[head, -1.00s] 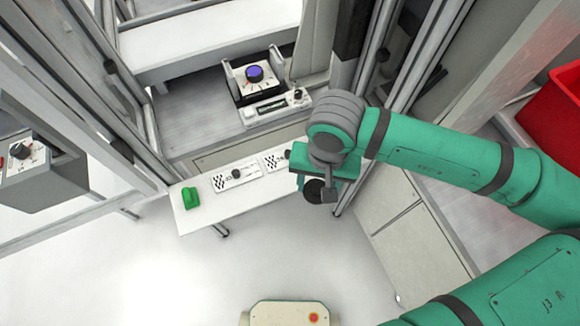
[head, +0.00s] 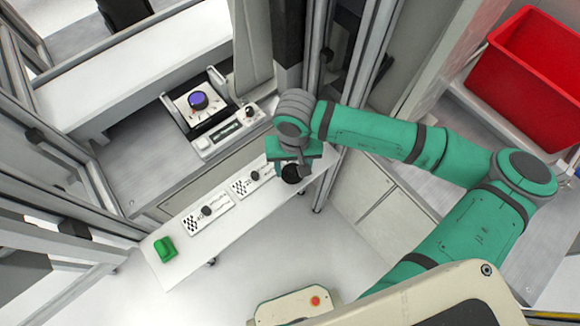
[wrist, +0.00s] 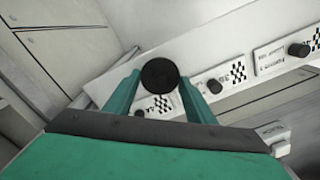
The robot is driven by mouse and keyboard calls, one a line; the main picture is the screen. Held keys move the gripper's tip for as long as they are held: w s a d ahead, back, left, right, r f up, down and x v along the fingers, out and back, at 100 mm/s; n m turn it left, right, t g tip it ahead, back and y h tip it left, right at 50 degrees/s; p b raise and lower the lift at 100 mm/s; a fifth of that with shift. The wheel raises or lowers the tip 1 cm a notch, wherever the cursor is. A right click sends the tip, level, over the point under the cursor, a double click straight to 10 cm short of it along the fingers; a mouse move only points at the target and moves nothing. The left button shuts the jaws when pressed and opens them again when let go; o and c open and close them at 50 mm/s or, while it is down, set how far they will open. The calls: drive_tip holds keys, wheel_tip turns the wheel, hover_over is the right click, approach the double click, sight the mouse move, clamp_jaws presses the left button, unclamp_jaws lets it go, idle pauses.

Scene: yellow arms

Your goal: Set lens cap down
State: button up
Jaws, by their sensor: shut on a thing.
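The lens cap is a round black disc (wrist: 160,74), held between the fingertips of my gripper (wrist: 160,88) in the wrist view. In the head view the cap (head: 291,173) shows just below my green gripper (head: 290,160). My gripper is shut on it. The cap is over the right part of a narrow white shelf (head: 178,226). In the wrist view the cap partly covers a white plate with a checker patch (wrist: 157,104) behind it. I cannot tell the gap between cap and shelf.
White plates with black knobs (head: 207,210) (head: 253,178) and a green block (head: 165,249) sit on the shelf. A device with a purple-topped dial (head: 198,101) stands behind. Grey posts rise near my arm. A red bin (head: 530,75) is at right. The shelf's front strip looks clear.

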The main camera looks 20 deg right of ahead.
sight(293, 169)
drive_tip(key=f, duration=0.3)
drive_tip(key=shift+w+d+f, duration=0.1)
drive_tip(key=shift+w+f, duration=0.1)
drive_tip(key=shift+w, duration=0.05)
drive_tip(key=shift+s+a+f, duration=0.1)
drive_tip(key=shift+s+a, duration=0.05)
drive_tip(key=shift+a, duration=0.05)
drive_tip(key=shift+s+f, duration=0.1)
drive_tip(key=shift+f, duration=0.05)
drive_tip(key=o, duration=0.7)
drive_tip(key=shift+d, duration=0.1)
